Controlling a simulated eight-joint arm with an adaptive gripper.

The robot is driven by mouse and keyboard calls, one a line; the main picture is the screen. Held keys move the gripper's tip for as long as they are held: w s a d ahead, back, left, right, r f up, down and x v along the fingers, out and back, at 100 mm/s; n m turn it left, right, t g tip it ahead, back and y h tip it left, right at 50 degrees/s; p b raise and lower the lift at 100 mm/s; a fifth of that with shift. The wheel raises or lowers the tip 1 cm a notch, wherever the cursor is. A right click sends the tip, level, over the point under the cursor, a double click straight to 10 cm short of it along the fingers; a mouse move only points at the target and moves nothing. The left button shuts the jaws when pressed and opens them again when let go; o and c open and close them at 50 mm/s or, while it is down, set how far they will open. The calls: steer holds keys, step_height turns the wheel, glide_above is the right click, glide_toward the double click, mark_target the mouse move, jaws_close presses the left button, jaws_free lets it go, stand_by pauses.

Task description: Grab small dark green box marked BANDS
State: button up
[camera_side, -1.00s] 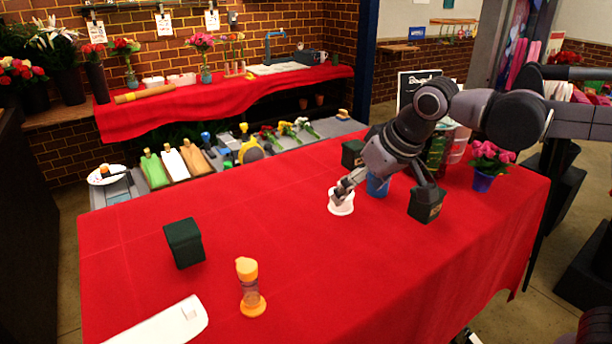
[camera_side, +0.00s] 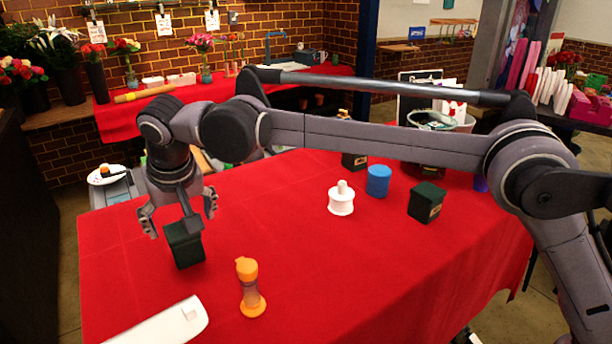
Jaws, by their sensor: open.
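A small dark green box (camera_side: 186,250) stands on the red-covered table at the left; no marking can be read on its visible faces. My gripper (camera_side: 181,220) is open above and around the top of this box, its fingers spread to either side. I cannot tell whether they touch it. Another dark green box (camera_side: 427,202) with a small label stands at the right, its lettering too small to read. A third dark box (camera_side: 354,160) stands farther back, partly hidden by my arm.
The red table (camera_side: 290,230) is clear between the left box and the white container.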

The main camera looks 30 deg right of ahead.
mark_target(182, 238)
steer(key=x, duration=0.6)
steer(key=shift+a, duration=0.25)
steer(key=shift+d+x, duration=0.15)
steer(key=shift+x, duration=1.1)
steer(key=shift+d+x, duration=0.15)
steer(key=shift+x, duration=1.15)
steer(key=shift+w, duration=0.15)
steer(key=c, duration=1.4)
steer(key=shift+r, duration=0.15)
